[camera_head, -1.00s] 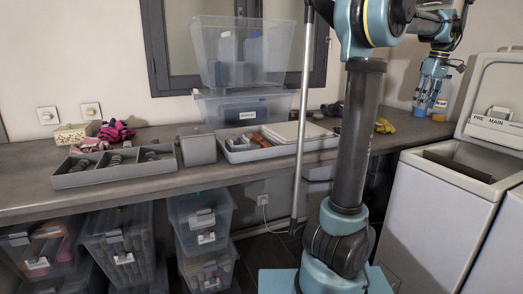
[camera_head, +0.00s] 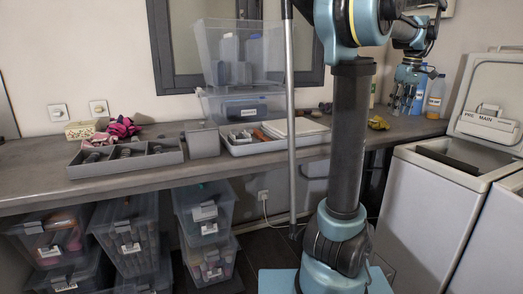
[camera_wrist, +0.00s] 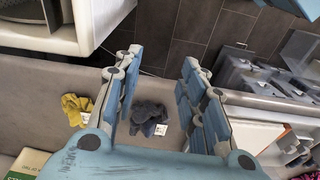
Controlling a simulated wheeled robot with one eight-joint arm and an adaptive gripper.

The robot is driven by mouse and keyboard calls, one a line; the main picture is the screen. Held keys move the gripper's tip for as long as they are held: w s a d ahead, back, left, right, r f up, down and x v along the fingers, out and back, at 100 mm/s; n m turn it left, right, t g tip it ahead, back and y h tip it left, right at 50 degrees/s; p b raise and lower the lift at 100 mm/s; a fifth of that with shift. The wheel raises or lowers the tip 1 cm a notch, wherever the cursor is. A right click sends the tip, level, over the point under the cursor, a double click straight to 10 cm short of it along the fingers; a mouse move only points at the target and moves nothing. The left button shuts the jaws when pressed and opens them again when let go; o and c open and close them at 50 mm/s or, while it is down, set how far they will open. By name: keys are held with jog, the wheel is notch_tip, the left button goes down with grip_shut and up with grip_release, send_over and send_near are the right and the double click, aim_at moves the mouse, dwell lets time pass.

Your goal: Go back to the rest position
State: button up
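My gripper (camera_head: 404,98) hangs fingers-down from my raised arm at the upper right of the head view, in front of two bottles at the right end of the counter. In the wrist view, its two blue-grey fingers (camera_wrist: 160,78) stand apart with nothing held between them. A dark grey cloth (camera_wrist: 149,116) shows in the gap, lying on the counter well beyond the fingers. A yellow cloth (camera_wrist: 76,108) lies to its left.
The long counter (camera_head: 30,186) bears a grey divided tray (camera_head: 125,163), a white tray (camera_head: 240,149) and stacked clear bins (camera_head: 241,106). The open toploader marked MAIN (camera_head: 425,215) stands at the right.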

jog(key=s+a+f+m, duration=0.1)
jog(key=s+a+f, duration=0.1)
jog(key=a+f, duration=0.35)
jog(key=s+a+f, duration=0.2)
jog(key=s+a, duration=0.1)
jog(key=a, duration=0.5)
jog(key=s+a+f+m, duration=0.1)
jog(key=s+a+f, duration=0.1)
jog(key=a+f, duration=0.35)
jog(key=s+a+f, duration=0.6)
jog(key=s+f, duration=0.1)
jog(key=f, duration=0.2)
jog(key=s+a+f+m, duration=0.1)
jog(key=s+a+f, duration=0.6)
jog(key=f, duration=0.2)
jog(key=shift+s+m+t, duration=0.2)
jog(key=shift+m+t, duration=0.1)
jog(key=shift+t, duration=0.1)
